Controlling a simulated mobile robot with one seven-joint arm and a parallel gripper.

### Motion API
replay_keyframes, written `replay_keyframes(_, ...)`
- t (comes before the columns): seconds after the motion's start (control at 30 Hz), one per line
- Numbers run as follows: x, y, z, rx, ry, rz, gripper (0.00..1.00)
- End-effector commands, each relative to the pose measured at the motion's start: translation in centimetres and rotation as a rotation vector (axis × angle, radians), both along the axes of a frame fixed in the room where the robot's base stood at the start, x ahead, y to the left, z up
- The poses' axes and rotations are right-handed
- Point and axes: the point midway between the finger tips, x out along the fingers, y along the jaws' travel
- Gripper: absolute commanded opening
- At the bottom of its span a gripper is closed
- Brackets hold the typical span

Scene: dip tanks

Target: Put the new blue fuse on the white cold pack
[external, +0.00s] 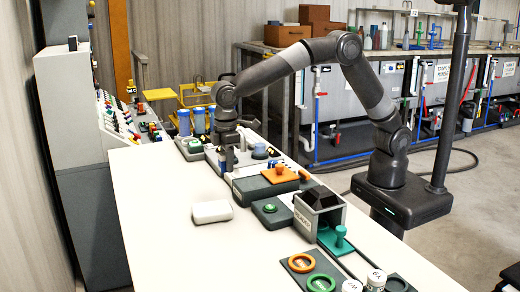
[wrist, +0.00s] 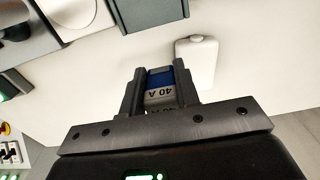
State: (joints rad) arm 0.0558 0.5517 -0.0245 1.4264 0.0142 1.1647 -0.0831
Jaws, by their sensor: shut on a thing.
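The blue fuse (wrist: 160,80), with a white label reading "40 A", is between the two fingers of my gripper (wrist: 161,72). My gripper is shut on it. In the external view my gripper (external: 227,158) is low over the row of devices behind the table top, and I cannot make out the fuse there. The white cold pack (external: 212,211) lies flat on the pale table, nearer the camera than my gripper and apart from it. It also shows in the wrist view (wrist: 196,62), just beyond and right of the fuse, with its top bare.
An orange plate (external: 279,174), a green button box (external: 271,211) and a grey open-topped box (external: 319,209) line the table's right side. Green and orange rings (external: 301,263) lie in front. The white table top (external: 165,220) around the cold pack is clear.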

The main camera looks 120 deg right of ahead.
Motion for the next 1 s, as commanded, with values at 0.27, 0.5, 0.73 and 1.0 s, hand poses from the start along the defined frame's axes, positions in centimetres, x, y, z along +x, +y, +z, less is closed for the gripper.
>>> replay_keyframes(0.27, 2.8, 4.8, -3.3, -0.001, 0.000, 0.002, 0.06)
replay_keyframes(0.5, 3.3, 5.6, -4.5, 0.000, 0.000, -0.001, 0.06)
replay_keyframes(0.73, 3.3, 5.6, -7.6, 0.000, 0.001, -0.001, 0.06)
replay_keyframes(1.0, 3.3, 5.6, -7.9, 0.000, -0.002, -0.001, 0.06)
